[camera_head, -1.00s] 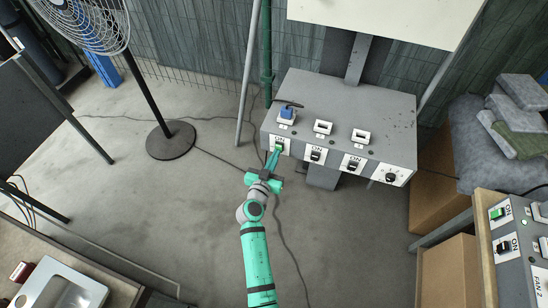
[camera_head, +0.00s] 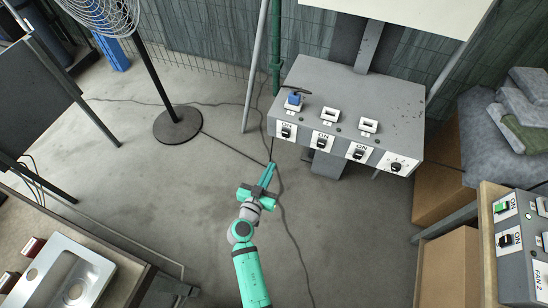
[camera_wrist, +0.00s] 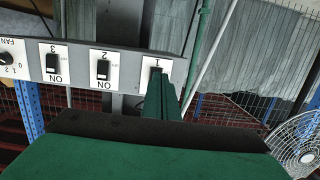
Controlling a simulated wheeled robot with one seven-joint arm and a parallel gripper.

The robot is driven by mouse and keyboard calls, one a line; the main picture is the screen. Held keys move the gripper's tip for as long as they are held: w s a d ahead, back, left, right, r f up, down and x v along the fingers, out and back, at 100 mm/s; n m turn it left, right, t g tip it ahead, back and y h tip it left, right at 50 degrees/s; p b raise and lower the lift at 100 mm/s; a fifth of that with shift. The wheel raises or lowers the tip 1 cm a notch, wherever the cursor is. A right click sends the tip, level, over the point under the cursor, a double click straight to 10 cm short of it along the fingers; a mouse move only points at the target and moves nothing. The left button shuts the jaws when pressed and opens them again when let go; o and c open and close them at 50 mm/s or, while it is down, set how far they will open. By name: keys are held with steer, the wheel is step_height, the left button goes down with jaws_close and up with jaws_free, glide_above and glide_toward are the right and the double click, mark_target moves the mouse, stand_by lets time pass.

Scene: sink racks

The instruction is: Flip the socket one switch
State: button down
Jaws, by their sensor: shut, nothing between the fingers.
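The socket one switch (camera_head: 286,132) is a small black switch on a white plate marked ON, leftmost on the front of a grey control box (camera_head: 385,98). A blue plug (camera_head: 293,101) sits in the socket above it. My green gripper (camera_head: 267,176) is shut and empty, below and left of the switch and apart from it in the head view. In the wrist view the panel is upside down; my fingers (camera_wrist: 162,100) reach toward the plate marked 1 (camera_wrist: 154,66) and hide part of it. I cannot tell the switch's position.
Two similar switches (camera_head: 323,142) (camera_head: 358,151) and a fan knob (camera_head: 396,165) are to the right. A standing fan (camera_head: 177,125) is at left, with cables across the floor. A second control box (camera_head: 515,240) is at right.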

steer(key=shift+s+a+f, duration=0.1)
steer(key=shift+s+a, duration=0.05)
steer(key=shift+s, duration=0.4)
steer(key=shift+s+a+f, duration=0.1)
steer(key=shift+s, duration=0.4)
steer(key=s+f+n+g+y, duration=0.1)
steer(key=s+f+n+y, duration=0.1)
steer(key=s, duration=0.7)
steer(key=s+f+n+g+y, duration=0.1)
steer(key=s+f+y, duration=0.15)
steer(key=s, duration=0.75)
steer(key=s+d+r+t, duration=0.1)
steer(key=s+r, duration=0.7)
steer(key=s+d+r, duration=0.2)
steer(key=s+r, duration=0.6)
steer(key=shift+s+d+r+n+t, duration=0.3)
steer(key=shift+r+t, duration=0.05)
steer(key=shift+t, duration=0.05)
